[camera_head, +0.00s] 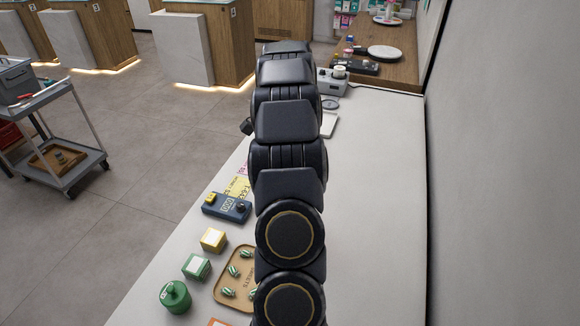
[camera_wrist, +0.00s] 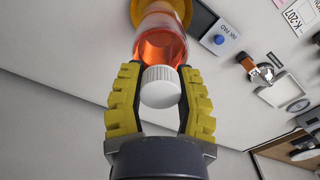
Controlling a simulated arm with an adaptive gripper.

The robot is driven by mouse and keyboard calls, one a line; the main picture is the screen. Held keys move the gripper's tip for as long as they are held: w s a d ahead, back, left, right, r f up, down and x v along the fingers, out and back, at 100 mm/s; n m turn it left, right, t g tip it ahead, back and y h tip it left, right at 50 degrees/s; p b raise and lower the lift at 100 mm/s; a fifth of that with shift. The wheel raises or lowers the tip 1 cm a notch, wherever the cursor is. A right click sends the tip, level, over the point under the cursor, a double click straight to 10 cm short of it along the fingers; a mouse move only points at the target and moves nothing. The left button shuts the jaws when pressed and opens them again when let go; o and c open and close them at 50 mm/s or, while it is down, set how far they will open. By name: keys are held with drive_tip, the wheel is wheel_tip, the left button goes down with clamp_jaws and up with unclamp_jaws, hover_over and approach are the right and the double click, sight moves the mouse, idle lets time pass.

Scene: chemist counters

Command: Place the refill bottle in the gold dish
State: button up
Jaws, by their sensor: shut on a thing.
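The refill bottle (camera_wrist: 160,48), clear with orange-red liquid and a white ribbed cap, shows in the wrist view. My gripper (camera_wrist: 162,74) is shut on it near the cap end, with a yellow pad on each side. A gold-yellow round thing, probably the gold dish (camera_wrist: 185,9), shows at the top edge behind the bottle's far end. The bottle overlaps it in the picture; I cannot tell whether they touch. In the head view my own arm hides the gripper, bottle and dish.
In the head view, a tray with striped pieces (camera_head: 223,292), a green pot (camera_head: 175,297), small boxes and a blue device (camera_head: 227,207) line the counter's left side. The counter's right side (camera_head: 385,200) is clear.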

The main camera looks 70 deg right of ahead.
drive_tip(key=shift+d+f, duration=0.15)
drive_tip(key=shift+f, duration=1.9)
drive_tip(key=o, duration=1)
